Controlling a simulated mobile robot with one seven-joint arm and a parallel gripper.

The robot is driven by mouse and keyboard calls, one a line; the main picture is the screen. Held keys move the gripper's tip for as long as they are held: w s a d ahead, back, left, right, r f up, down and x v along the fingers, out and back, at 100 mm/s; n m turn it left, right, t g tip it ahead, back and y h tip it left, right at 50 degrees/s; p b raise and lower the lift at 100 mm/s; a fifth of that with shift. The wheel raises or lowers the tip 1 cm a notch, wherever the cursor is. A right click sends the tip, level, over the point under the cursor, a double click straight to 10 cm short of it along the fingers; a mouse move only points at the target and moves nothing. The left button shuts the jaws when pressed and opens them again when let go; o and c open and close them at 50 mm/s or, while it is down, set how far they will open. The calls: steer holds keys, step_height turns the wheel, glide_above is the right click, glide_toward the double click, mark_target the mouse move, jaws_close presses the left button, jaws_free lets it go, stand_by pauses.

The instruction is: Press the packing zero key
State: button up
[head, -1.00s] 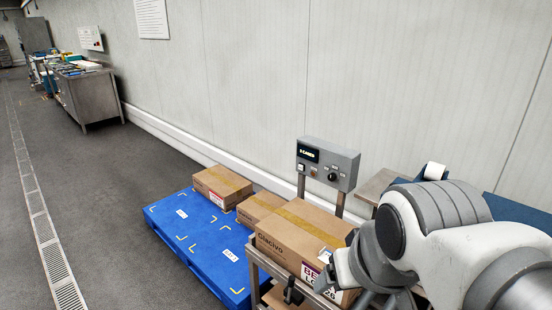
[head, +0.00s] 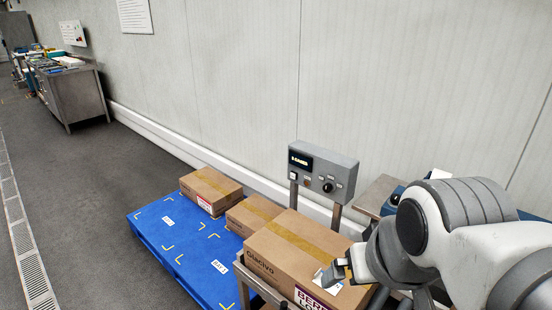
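A grey control box (head: 324,174) stands on two metal posts behind the cartons, near the wall. Its face has a lit display (head: 301,159), a small white key (head: 293,176), an orange-brown key (head: 307,181) and a black knob (head: 328,187). The lettering by the keys is too small to read, so I cannot tell which one is the zero key. My gripper (head: 336,273) is low in front of the box, over the right end of the nearest carton (head: 290,250), and apart from the keys. Its fingers are partly hidden by its own body, and their opening is unclear.
The nearest carton rests on a metal frame (head: 244,283). A steel table (head: 376,197) is right of the box. The floor at left is clear.

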jaws_close()
stand_by(0.4)
stand_by(1.3)
